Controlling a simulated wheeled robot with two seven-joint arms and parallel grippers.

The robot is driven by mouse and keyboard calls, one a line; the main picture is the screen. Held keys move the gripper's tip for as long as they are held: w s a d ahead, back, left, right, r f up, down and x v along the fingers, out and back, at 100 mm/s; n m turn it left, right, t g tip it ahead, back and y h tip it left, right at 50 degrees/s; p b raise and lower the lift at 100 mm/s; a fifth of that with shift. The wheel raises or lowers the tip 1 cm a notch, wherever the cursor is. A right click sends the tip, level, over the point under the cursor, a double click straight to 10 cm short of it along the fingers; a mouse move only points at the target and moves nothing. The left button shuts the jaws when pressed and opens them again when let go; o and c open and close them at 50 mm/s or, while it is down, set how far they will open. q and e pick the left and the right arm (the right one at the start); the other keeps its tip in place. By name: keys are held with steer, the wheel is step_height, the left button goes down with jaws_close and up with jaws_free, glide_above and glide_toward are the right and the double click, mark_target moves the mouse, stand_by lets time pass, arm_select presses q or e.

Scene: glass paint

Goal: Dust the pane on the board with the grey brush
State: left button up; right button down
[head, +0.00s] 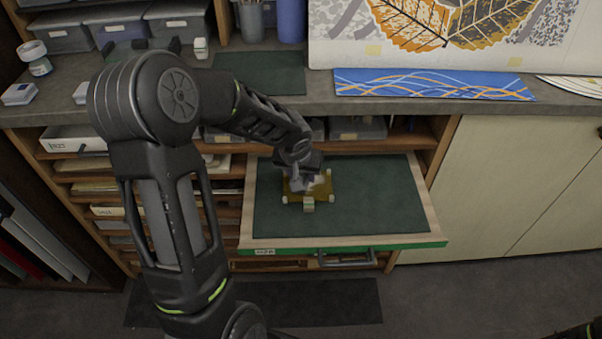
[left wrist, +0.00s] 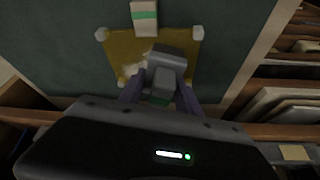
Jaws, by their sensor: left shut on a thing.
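The amber pane (head: 322,187) lies on the dark green board (head: 375,205) of the pulled-out drawer. In the left wrist view the pane (left wrist: 118,48) has a pale patch near its left middle. White round pieces sit at its far corners, and a white block with a green band (left wrist: 144,18) is at its far edge. My left gripper (head: 306,172) is shut on the grey brush (left wrist: 166,56), low over the pane. I cannot tell whether the bristles touch the glass; the gripper and brush hide part of the pane.
The drawer's wooden rim and green front (head: 350,246) stick out below the counter. On the counter are a dark green mat (head: 262,72), a blue patterned strip (head: 430,85) and small white containers. Shelves stand left of the drawer. The board around the pane is mostly clear.

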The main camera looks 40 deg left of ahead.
mark_target(330, 178)
arm_select(q)
steer(key=shift+w+d+f+b, duration=0.1)
steer(key=shift+w+d+b, duration=0.7)
steer(key=shift+d, duration=0.1)
steer(key=shift+w+d+b, duration=0.25)
steer(key=shift+d+b, duration=0.05)
steer(key=shift+d, duration=0.15)
steer(key=shift+r, duration=0.2)
steer(key=shift+w+d, duration=0.1)
steer(key=shift+w+d+f+b, duration=0.3)
steer(key=shift+w+d+b, duration=0.2)
steer(key=shift+d+b, duration=0.3)
steer(key=shift+w+d+b, duration=0.45)
steer(key=shift+d+b, duration=0.05)
steer(key=shift+b, duration=0.05)
steer(key=shift+d+r, duration=0.15)
